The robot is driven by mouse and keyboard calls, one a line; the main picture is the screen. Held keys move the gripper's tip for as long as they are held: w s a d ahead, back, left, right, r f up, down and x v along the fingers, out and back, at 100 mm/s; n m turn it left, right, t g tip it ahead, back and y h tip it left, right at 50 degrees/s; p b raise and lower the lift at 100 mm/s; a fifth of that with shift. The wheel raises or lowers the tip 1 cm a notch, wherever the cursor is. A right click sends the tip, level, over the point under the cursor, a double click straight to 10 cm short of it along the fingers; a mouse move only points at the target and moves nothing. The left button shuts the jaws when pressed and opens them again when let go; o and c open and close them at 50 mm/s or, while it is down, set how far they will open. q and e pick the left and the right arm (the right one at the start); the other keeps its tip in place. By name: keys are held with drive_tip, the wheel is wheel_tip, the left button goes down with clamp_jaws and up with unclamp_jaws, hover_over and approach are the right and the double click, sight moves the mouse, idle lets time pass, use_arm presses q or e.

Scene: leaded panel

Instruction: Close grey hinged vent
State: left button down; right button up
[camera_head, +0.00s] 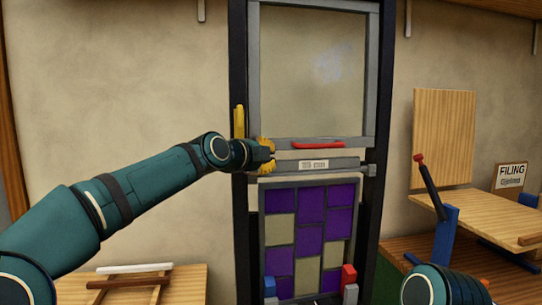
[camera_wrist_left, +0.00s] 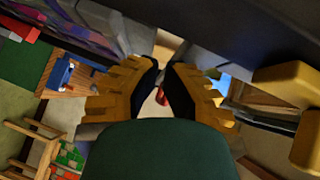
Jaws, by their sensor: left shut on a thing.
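The grey hinged vent (camera_head: 368,75) is the grey-framed cloudy pane in the upper part of the dark upright frame. A red handle (camera_head: 318,145) is on its bottom rail. My left gripper (camera_head: 272,154), with yellow fingers, is at the vent's lower left corner, just above a labelled grey bar (camera_head: 340,164). It is shut on the vent's edge as far as I can tell; the fingers hide the contact. In the left wrist view the left gripper's fingers (camera_wrist_left: 165,84) are close together, with a small red patch between them. My right gripper is out of view.
A yellow piece (camera_head: 239,121) stands on the frame's left side, close to my left gripper. A purple and beige leaded panel (camera_head: 311,238) is below the bar. A blue lever post (camera_head: 444,235) and wooden shelves are to the right.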

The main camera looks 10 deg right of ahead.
use_arm(q)
drive_tip(key=shift+w+a, duration=0.2)
drive_tip(key=shift+w, duration=0.6)
drive_tip(key=shift+t, duration=0.3)
